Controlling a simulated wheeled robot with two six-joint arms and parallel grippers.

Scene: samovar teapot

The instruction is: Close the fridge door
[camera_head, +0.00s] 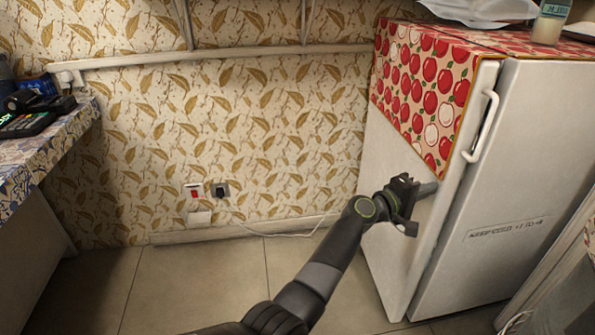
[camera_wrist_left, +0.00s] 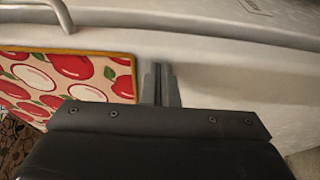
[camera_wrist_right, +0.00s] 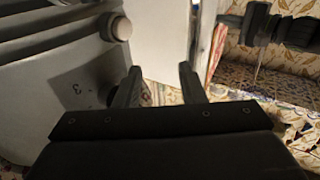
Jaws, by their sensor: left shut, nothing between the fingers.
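The fridge (camera_head: 400,265) stands at the right of the head view, with a red apple-patterned cloth (camera_head: 425,85) over its top and side. Its pale door (camera_head: 530,165) faces right and has a curved white handle (camera_head: 487,125) near the edge. I cannot tell whether a gap remains at the door's edge. My left gripper (camera_head: 430,188) is shut and empty, at the fridge's side close to the door edge, below the handle. In the left wrist view its fingers (camera_wrist_left: 160,82) lie beside the cloth; contact is unclear. My right gripper (camera_wrist_right: 160,78) is open and empty, outside the head view.
A counter (camera_head: 40,155) with dark devices stands at the left. A bottle (camera_head: 550,22) stands on the fridge. A socket (camera_head: 220,190) with a cable is on the wall. The tiled floor (camera_head: 190,290) is clear at left. A grey knobbed panel (camera_wrist_right: 70,90) is beside my right gripper.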

